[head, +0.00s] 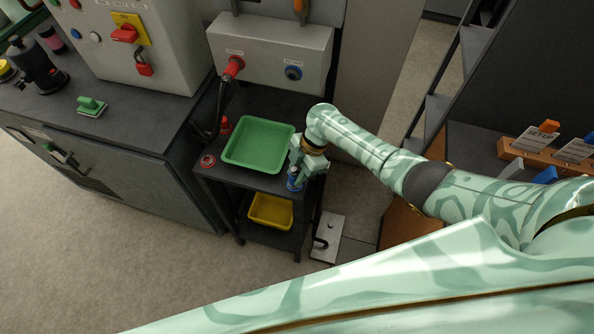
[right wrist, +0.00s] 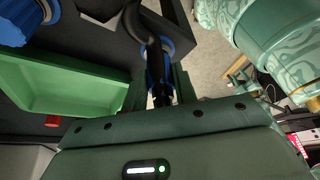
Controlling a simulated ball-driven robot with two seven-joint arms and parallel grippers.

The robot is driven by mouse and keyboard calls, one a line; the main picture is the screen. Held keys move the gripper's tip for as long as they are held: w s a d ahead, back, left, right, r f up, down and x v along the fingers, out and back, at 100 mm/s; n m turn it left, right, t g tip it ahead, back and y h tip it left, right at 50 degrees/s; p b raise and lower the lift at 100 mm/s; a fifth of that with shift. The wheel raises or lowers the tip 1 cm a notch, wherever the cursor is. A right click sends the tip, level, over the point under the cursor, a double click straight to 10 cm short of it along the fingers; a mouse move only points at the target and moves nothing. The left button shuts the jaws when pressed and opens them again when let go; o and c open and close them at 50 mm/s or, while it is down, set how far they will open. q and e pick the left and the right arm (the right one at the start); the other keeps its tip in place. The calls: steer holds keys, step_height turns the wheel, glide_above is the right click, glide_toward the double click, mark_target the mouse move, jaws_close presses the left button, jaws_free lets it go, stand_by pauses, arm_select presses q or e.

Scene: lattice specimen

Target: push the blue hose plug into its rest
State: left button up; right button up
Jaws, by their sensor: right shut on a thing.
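The blue hose plug (head: 292,179) is at the front right corner of the dark cart, in the jaws of my right gripper (head: 306,166). In the right wrist view the plug (right wrist: 157,70) shows as a blue and dark body between the fingers, with a dark hose above it. A blue ring (right wrist: 168,46) shows beside it, perhaps the rest. The fingers and plug hide most of this spot, so I cannot tell how far in the plug sits. My left gripper is not in view.
A green tray (head: 230,156) fills most of the cart top, close to my right gripper. A red ring (head: 207,161) lies at the cart's left corner. A grey box behind carries a red plug (head: 233,67) and a blue socket (head: 293,73). A yellow bin (head: 270,211) is below.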

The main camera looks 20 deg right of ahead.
mark_target(298, 172)
steer(key=shift+f, duration=0.1)
steer(key=o, duration=1.5)
steer(key=shift+c, duration=0.2)
steer(key=p+v, duration=0.4)
steer(key=v, duration=0.1)
